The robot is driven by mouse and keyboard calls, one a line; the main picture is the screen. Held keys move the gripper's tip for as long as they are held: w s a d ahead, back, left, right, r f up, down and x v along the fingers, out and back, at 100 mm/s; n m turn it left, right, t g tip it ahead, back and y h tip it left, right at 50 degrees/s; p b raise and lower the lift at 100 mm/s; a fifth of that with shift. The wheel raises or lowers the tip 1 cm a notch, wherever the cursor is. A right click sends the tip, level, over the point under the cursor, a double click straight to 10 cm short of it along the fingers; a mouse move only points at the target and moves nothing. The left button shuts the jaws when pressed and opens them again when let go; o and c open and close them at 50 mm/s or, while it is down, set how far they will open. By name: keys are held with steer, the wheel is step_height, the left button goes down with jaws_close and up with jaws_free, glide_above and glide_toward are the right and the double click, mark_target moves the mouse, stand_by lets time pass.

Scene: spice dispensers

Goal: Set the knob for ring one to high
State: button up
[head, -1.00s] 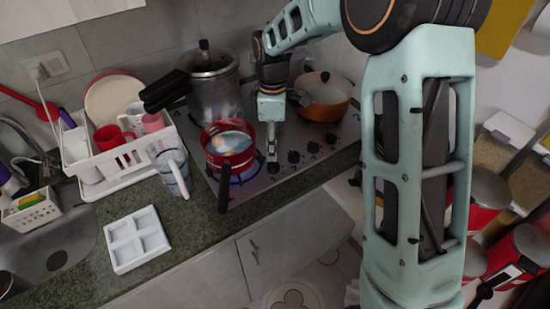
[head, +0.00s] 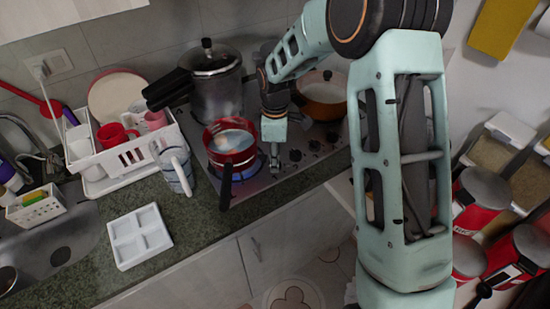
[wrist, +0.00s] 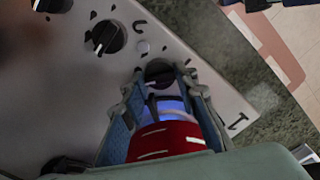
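A row of dark round knobs runs along the stove's right front. In the wrist view, the end knob (wrist: 159,71) lies between the tips of my gripper (wrist: 163,78), whose fingers stand apart on either side of it. I see no clear pinch on it. Another knob (wrist: 106,37) is farther along the row. In the head view, my gripper (head: 274,163) points down just right of the red pot (head: 229,158), and its fingers hide the end knob. Two knobs (head: 295,155) and (head: 314,145) show to its right. A blue flame (wrist: 169,105) glows by the pot.
The pot's black handle (head: 225,190) sticks out over the front edge. A pressure cooker (head: 217,90) and an orange pan (head: 325,105) stand behind. A glass jug (head: 177,170), a dish rack (head: 110,170) and a white tray (head: 139,237) are on the counter left.

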steer(key=c, duration=0.5)
steer(key=shift+f+m+b, duration=0.1)
steer(key=shift+m+b, duration=0.35)
steer(key=shift+m, duration=0.95)
steer(key=o, duration=1.2)
steer(key=shift+r, duration=0.2)
step_height(320, 180, up, 12)
steer(key=shift+f, duration=0.1)
